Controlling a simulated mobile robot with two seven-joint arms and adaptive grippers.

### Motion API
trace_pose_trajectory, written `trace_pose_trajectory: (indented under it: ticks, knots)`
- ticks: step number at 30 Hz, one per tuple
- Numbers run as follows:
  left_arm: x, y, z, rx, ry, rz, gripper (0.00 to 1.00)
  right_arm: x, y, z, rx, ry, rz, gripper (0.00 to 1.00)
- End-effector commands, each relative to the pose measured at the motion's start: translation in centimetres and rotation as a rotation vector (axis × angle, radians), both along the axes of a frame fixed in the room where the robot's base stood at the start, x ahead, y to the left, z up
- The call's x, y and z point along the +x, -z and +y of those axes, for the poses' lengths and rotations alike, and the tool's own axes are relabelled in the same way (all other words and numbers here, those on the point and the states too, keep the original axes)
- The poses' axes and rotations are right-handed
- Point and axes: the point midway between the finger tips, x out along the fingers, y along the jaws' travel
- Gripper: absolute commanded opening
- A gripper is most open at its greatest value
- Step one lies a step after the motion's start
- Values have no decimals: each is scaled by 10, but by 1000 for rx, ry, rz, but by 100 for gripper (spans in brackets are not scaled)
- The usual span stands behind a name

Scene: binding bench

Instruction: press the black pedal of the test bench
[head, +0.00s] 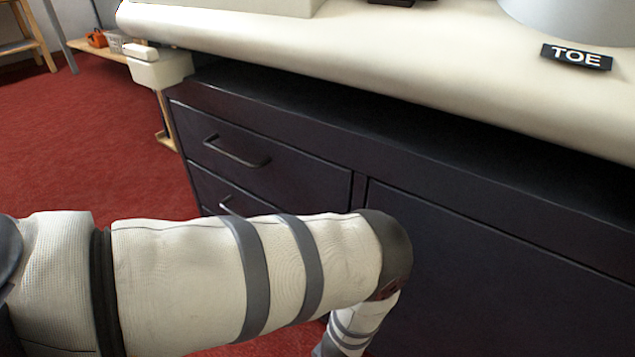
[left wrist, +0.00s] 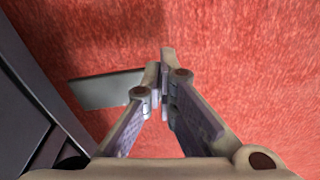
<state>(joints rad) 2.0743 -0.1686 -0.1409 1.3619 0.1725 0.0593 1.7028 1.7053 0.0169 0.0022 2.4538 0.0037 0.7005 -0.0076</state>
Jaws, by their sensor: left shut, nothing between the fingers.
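In the left wrist view a flat grey plate (left wrist: 106,89) lies low over the red carpet and looks like the pedal, though it shows grey rather than deep black. My left gripper (left wrist: 162,78) is shut and empty. Its fingertips overlap the right end of the plate in this view; I cannot tell whether they touch it. In the head view my left arm reaches across in front of the bench and bends down, and its gripper is out of the frame. The pedal does not show in the head view. My right gripper is not in view.
The bench has a dark cabinet (head: 480,265) with drawers and handles (head: 236,152) under a cream top (head: 420,52). A black sign reading TOE (head: 577,57) sits on the top. The dark cabinet side (left wrist: 30,95) stands left in the left wrist view. Red carpet (head: 75,140) is open at left.

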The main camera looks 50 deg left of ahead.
Motion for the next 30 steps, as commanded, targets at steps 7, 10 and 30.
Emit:
trace_pose_trajectory:
  ticks: [7, 10, 30]
  knots:
    - [0, -1, -4, 1, 0, 1, 0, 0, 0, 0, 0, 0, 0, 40]
    - [0, -2, -4, 1, -1, 1, 0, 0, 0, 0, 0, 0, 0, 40]
    - [2, -118, -16, 0, 0, 0, 0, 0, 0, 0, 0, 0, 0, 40]
